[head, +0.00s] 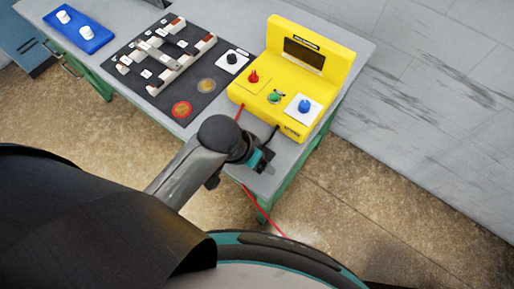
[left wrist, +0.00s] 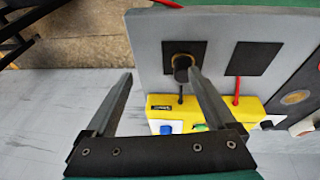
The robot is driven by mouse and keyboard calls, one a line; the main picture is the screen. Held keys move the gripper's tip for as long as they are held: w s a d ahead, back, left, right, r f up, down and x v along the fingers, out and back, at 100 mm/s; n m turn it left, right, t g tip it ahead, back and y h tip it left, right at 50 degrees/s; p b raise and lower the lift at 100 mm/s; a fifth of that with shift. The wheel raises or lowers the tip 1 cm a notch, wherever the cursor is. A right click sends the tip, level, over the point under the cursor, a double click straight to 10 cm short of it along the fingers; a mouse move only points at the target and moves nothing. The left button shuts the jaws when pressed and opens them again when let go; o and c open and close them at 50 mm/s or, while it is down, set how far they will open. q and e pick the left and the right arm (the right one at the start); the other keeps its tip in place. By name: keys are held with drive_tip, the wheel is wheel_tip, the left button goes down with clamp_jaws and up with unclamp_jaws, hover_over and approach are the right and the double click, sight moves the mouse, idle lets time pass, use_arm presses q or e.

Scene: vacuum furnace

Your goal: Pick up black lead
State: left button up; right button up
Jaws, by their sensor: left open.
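The black lead (left wrist: 181,67) lies with its dark end and a brassy ring on a black square pad on the grey table. Its cable (head: 270,134) runs from the front of the yellow meter (head: 295,75). My left gripper (left wrist: 158,76) is open and empty, with its right finger overlapping the lead's end in the left wrist view; I cannot tell whether they touch. In the head view my left gripper (head: 262,160) is over the table's near right corner and hides the lead's end. My right gripper is not in view.
A black board (head: 150,75) with several parts and a blue panel (head: 80,30) are further left on the table (head: 345,25).

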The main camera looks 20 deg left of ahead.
use_arm(q)
drive_tip(key=w+a+r+m+g+y+p, duration=0.1)
drive_tip(key=w+r+m+g+y+p, duration=0.15)
drive_tip(key=w+r, duration=0.45)
drive_tip(key=shift+g, duration=0.25)
drive_tip(key=f, duration=0.2)
drive_tip(key=s+f+b, duration=0.1)
drive_tip(key=f, duration=0.5)
drive_tip(key=shift+s+a+f, duration=0.1)
drive_tip(key=shift+s+a, duration=0.1)
drive_tip(key=shift+w+d+f+b, duration=0.1)
drive_tip(key=shift+f+b, duration=0.55)
drive_tip(key=shift+f, duration=2.55)
drive_tip(key=shift+c, duration=0.4)
clamp_jaws()
